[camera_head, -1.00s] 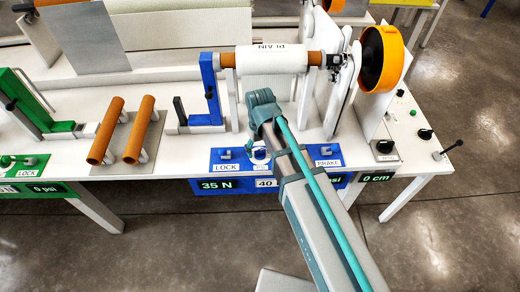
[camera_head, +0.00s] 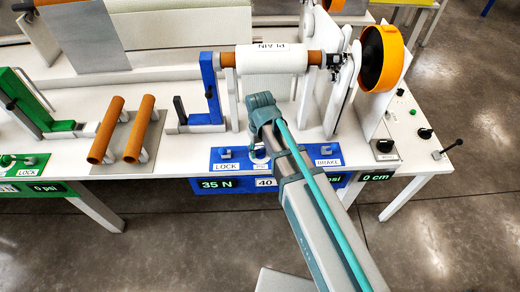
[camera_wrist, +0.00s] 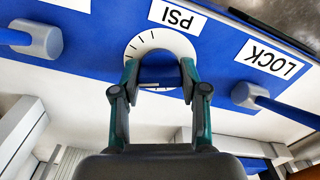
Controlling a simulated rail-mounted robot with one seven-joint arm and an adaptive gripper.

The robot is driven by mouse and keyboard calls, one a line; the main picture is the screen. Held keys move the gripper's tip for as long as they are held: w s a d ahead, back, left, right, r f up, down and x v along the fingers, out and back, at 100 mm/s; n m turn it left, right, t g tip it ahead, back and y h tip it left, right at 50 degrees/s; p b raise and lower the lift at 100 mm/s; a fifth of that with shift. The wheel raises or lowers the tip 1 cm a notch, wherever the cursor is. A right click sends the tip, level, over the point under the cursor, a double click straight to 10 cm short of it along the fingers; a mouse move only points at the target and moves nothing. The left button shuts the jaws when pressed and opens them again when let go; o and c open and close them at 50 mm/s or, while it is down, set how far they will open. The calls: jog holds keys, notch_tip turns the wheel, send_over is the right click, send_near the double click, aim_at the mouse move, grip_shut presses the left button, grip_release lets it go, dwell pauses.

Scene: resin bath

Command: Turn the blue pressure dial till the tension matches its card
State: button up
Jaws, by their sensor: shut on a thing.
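The blue pressure dial (camera_wrist: 160,78) is on the blue panel, inside a white ring scale (camera_wrist: 178,45) with black tick marks and a PSI label (camera_wrist: 186,82). My gripper (camera_wrist: 160,85) is shut on the dial, a finger on each side. In the head view the dial is mostly hidden by my arm; part of its white scale (camera_head: 260,156) shows. The tension readout (camera_head: 216,184) reads 35 N. The white card (camera_head: 265,182) beside it shows 40, its right part covered by my arm. The pressure readout is mostly covered; only "psi" shows.
A LOCK lever (camera_head: 225,154) stands left of the dial and a BRAKE lever (camera_head: 326,150) right of it. A white PLAIN roll (camera_head: 272,60) is mounted above. A green station (camera_head: 22,162) is at left, and a 0 cm readout (camera_head: 376,177) at right.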

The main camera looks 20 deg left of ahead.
aim_at(260, 150)
jog(key=shift+m+p, duration=0.3)
jog(key=shift+m, duration=1.1)
jog(key=o, duration=1.1)
jog(key=shift+o, duration=0.2)
jog(key=shift+r, duration=0.1)
notch_tip(260, 150, up, 12)
